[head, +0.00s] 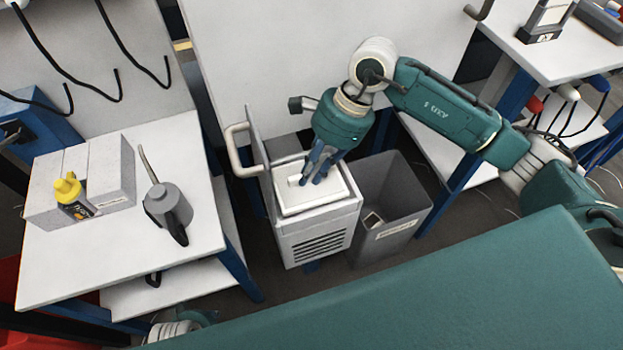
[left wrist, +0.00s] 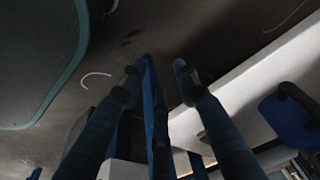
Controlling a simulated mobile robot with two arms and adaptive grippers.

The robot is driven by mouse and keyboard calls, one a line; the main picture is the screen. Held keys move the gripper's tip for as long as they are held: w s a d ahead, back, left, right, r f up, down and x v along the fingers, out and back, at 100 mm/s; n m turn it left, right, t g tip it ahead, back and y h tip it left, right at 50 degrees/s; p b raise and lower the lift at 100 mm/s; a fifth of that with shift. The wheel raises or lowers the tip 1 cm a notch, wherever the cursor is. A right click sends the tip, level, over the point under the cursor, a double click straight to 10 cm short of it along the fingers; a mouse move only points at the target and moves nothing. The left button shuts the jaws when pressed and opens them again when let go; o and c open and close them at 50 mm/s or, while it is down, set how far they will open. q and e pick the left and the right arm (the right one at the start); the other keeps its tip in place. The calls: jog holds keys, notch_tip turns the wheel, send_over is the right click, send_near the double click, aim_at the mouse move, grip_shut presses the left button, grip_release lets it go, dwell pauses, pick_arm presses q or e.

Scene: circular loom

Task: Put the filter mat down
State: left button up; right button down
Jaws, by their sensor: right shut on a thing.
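The filter mat (head: 335,190) looks like a white square slab with a raised grip on top. It sits at the open top of a white vented housing (head: 318,247) in the head view. My right gripper (head: 311,181) points down over it and is shut on its grip; the fingers hide part of the mat. I cannot tell whether the mat rests fully in the housing. My left gripper (left wrist: 156,76) is open and empty in the left wrist view, above the dark floor beside a white surface.
The housing's lid (head: 256,138) with its handle stands open at left. A grey bin (head: 392,240) with a small item inside stands right of the housing. A left table (head: 120,240) holds grey boxes, a yellow-capped bottle (head: 72,197) and an oil can (head: 168,207).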

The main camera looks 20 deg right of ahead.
jog(key=shift+f, duration=0.3)
notch_tip(320, 180, down, 3)
jog(key=shift+f, duration=0.1)
pick_arm(q)
jog(key=shift+r, duration=0.65)
jog(key=shift+b, duration=0.3)
jog(key=shift+r, duration=0.3)
pick_arm(e)
jog(key=c, duration=1.6)
grip_release()
jog(key=shift+c, duration=0.2)
pick_arm(q)
jog(key=shift+w, duration=0.1)
